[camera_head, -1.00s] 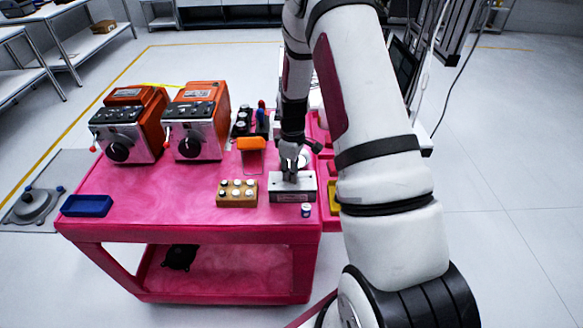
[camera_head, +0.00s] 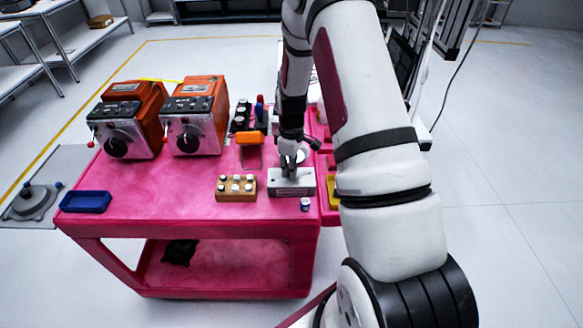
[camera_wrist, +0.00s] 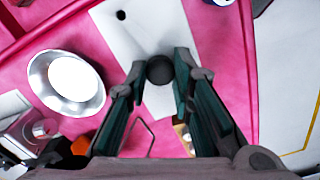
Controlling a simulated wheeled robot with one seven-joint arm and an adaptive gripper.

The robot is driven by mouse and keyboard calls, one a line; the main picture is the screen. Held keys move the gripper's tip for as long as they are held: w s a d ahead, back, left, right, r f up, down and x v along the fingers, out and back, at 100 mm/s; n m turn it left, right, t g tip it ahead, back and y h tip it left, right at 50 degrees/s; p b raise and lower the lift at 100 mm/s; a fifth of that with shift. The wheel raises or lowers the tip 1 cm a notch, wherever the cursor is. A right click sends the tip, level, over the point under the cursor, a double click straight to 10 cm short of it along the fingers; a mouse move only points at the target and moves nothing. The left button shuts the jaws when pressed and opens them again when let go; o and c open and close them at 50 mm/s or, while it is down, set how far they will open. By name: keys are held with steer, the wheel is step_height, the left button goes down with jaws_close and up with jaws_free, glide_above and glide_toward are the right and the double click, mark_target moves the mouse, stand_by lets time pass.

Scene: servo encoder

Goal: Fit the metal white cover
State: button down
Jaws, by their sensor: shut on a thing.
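My gripper (camera_head: 290,170) is over a grey-white metal box (camera_head: 292,189) near the table's front right. In the wrist view its two fingers (camera_wrist: 160,78) are closed around a small dark round piece (camera_wrist: 159,69). A pale flat plate (camera_wrist: 122,37) with a small dark hole lies beneath; I cannot tell whether the piece touches it. A silver dish with a white disc (camera_wrist: 69,82) sits left of the fingers in the wrist view. I cannot tell for sure which thing is the metal white cover.
A wooden block with several white knobs (camera_head: 236,187) stands left of the box, and a small blue-and-white cylinder (camera_head: 305,204) in front. Two orange machines (camera_head: 195,115) stand at the back left. A blue tray (camera_head: 86,202) is front left. The pink tabletop (camera_head: 150,193) between is clear.

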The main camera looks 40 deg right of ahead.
steer(key=c, duration=1.3)
jaws_free()
steer(key=shift+c, duration=0.5)
steer(key=shift+r+p, duration=0.9)
steer(key=shift+r, duration=2.8)
